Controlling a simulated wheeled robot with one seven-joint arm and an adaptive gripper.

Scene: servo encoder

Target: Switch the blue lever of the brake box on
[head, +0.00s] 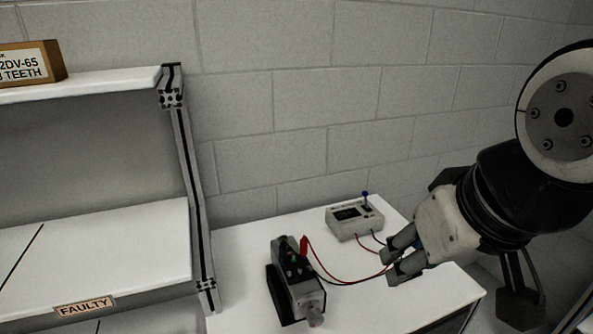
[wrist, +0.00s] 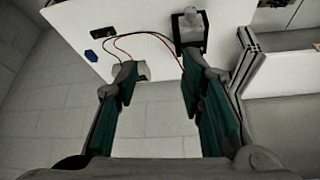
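The brake box (head: 352,222) is a pale grey box with a dark display, standing at the back of the white table. Its blue lever (head: 365,195) stands up from the top at the right side; its exact setting is hard to read. My gripper (head: 391,267) is in front and to the right of the box, apart from the lever. In the wrist view my gripper (wrist: 160,85) has its two fingers spread with nothing between them.
A servo motor (head: 298,285) on a black base stands on the table (head: 243,250) at front left. Red and black wires (head: 335,279) run between it and the box, passing close to my fingers. A shelf rack (head: 186,170) stands left; a block wall is behind.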

